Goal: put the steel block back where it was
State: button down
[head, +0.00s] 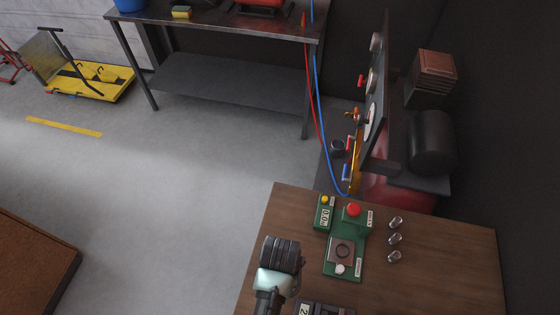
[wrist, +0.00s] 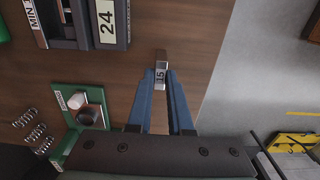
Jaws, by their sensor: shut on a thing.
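The steel block (wrist: 161,74) is a small grey piece marked 15. It is between the tips of my gripper's blue fingers (wrist: 162,80), and the gripper is shut on it. The block is over the bare brown bench top; I cannot tell whether it touches the wood. A dark holder with plates marked 24 (wrist: 107,22) and MIN is at the upper left of the wrist view, apart from the block. In the head view my arm's end is over the bench's left part; it hides the fingers and the block. The dark holder (head: 318,308) is cut off at the bottom edge.
A green press-like fixture (head: 345,258) with a red button and a green readout box (head: 324,212) stand on the wooden bench (head: 450,270). A panel (head: 376,90) and red tank (head: 400,192) are behind. Floor lies left.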

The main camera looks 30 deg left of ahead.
jog(key=shift+f, duration=0.6)
jog(key=shift+f, duration=0.2)
jog(key=c, duration=0.8)
grip_release()
jog(key=shift+c, duration=0.2)
jog(key=shift+r, duration=0.15)
notch_tip(320, 180, up, 12)
jog(key=b, duration=0.1)
jog(key=shift+r, duration=0.1)
